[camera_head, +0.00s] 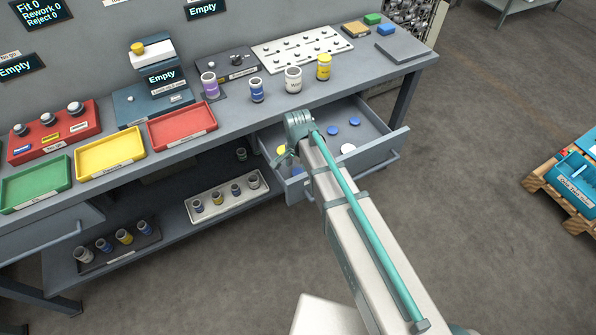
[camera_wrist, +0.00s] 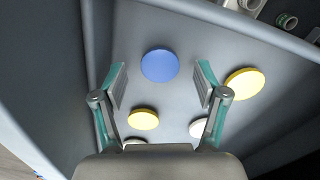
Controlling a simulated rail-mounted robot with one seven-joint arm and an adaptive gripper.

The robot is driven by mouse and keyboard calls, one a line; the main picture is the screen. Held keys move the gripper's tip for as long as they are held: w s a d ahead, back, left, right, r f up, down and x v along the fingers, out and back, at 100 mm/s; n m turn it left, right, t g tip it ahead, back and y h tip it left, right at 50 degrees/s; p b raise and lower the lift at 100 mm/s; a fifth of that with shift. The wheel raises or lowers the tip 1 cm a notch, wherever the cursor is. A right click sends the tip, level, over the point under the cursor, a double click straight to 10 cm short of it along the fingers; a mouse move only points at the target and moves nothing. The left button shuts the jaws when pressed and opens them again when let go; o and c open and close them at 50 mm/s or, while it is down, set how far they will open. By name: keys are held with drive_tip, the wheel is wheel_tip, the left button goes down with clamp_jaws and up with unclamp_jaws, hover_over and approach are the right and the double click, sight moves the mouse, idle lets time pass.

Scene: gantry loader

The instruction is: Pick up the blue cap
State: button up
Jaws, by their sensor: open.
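In the wrist view a round blue cap (camera_wrist: 160,65) lies flat on the drawer floor, ahead of my gripper (camera_wrist: 161,78) and framed between its fingers. The fingers are apart with nothing held; the height of the tips above the cap is hard to judge. In the head view two blue caps, one near the middle (camera_head: 333,130) and one farther right (camera_head: 354,121), lie in the open drawer (camera_head: 392,146). Another blue patch (camera_head: 297,170) shows low beside my arm. My gripper is over the drawer's left part, mostly hidden by my own wrist.
Yellow caps (camera_wrist: 144,119) (camera_wrist: 244,83) and a white cap (camera_wrist: 199,127) lie near the blue cap. Drawer walls surround them. The bench top above holds jars (camera_head: 293,80), a red tray (camera_head: 182,125), a yellow tray (camera_head: 110,153) and a green tray (camera_head: 36,184).

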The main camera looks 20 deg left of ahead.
sight(298, 172)
drive_tip(key=shift+f, duration=0.6)
drive_tip(key=shift+c, duration=0.2)
drive_tip(key=c, duration=0.9)
drive_tip(key=shift+r, duration=0.1)
wheel_tip(298, 172, up, 10)
drive_tip(key=shift+f+b, duration=0.1)
drive_tip(key=shift+b, duration=0.9)
